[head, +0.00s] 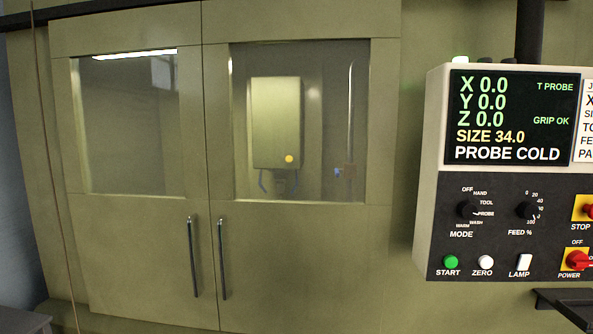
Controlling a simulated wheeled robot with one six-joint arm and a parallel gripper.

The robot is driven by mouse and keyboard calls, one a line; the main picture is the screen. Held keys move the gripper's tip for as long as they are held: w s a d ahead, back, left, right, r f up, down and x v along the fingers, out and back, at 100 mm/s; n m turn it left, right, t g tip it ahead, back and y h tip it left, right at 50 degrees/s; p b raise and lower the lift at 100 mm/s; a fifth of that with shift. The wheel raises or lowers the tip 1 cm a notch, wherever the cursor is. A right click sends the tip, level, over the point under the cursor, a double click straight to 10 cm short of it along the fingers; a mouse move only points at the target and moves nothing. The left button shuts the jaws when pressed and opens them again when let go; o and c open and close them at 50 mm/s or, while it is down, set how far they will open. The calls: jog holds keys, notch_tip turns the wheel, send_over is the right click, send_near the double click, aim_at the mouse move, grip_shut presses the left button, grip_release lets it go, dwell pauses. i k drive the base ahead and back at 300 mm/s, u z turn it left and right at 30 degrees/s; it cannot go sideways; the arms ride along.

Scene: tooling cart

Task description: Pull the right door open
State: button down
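The right door (297,240) is an olive-green panel with a window (325,110) in its upper part. It looks closed, its left edge meeting the left door (140,235) at a narrow seam. A dark vertical bar handle (222,260) sits on the right door's lower half, near that seam. The left door has a similar handle (193,258) just to the left. Through the right window a greenish box with a yellow dot shows; I cannot tell whether it is inside or reflected. My gripper is not in this view.
A control panel (490,220) with a lit screen, knobs and buttons stands out to the right of the doors. Its screen reads PROBE COLD. A dark shelf or bracket (565,300) shows at the lower right. The area in front of both handles looks clear.

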aim_at(282, 266)
jog(key=u, duration=0.7)
jog(key=i, duration=1)
jog(key=u, duration=1.55)
